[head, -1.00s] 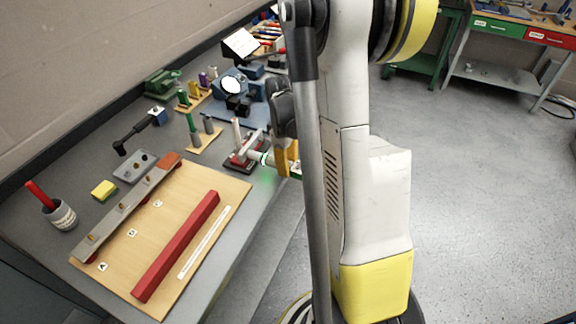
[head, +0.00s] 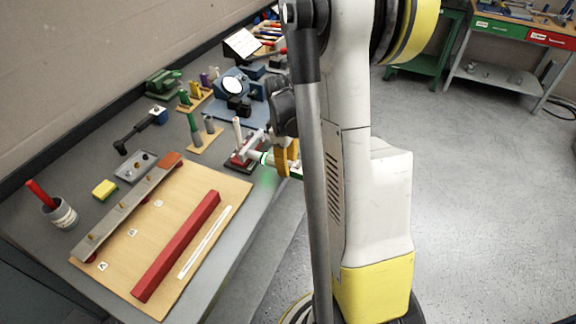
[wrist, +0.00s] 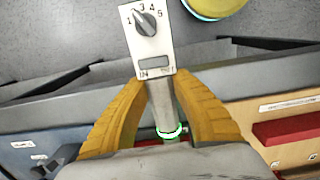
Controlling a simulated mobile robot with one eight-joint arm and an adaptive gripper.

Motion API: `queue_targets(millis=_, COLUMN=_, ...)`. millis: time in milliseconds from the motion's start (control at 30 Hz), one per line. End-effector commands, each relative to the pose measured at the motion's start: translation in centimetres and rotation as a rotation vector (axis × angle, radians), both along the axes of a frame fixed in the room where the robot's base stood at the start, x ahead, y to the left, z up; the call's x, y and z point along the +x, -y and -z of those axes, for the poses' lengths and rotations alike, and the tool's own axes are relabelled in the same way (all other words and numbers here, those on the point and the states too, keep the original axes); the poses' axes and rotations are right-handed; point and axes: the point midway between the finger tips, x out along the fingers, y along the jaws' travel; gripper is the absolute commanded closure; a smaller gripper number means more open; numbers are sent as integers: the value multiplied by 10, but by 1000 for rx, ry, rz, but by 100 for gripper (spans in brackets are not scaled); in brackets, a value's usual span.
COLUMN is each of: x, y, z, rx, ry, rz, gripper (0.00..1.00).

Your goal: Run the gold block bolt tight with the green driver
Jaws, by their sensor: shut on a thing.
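My gripper (wrist: 162,82) has its two orange fingers closed on a pale tool, which I take to be the green driver (wrist: 168,100). The driver carries a numbered dial panel (wrist: 149,40) and a glowing green ring (wrist: 170,132). In the head view, my gripper (head: 287,158) is at the bench's right edge, and the green-lit driver end (head: 264,158) points left over the bench. Gold bolts sit along a long grey bar (head: 110,220) on the wooden board, by lettered labels. I cannot tell which is the gold block bolt. My arm hides part of the bench.
A red bar (head: 178,245) lies on the wooden board (head: 205,180). A red clamp-like fixture (head: 240,160) stands close to the driver. Upright pegs (head: 195,130), a small tray (head: 136,167), a yellow block (head: 104,190) and a cup (head: 63,214) stand around.

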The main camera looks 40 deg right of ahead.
Motion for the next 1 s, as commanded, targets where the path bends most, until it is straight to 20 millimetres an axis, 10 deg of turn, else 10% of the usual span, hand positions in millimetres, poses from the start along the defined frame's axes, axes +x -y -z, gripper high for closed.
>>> queue_targets(millis=1000, x=-25, y=10, z=0, rx=0, ry=0, rz=0, gripper=100)
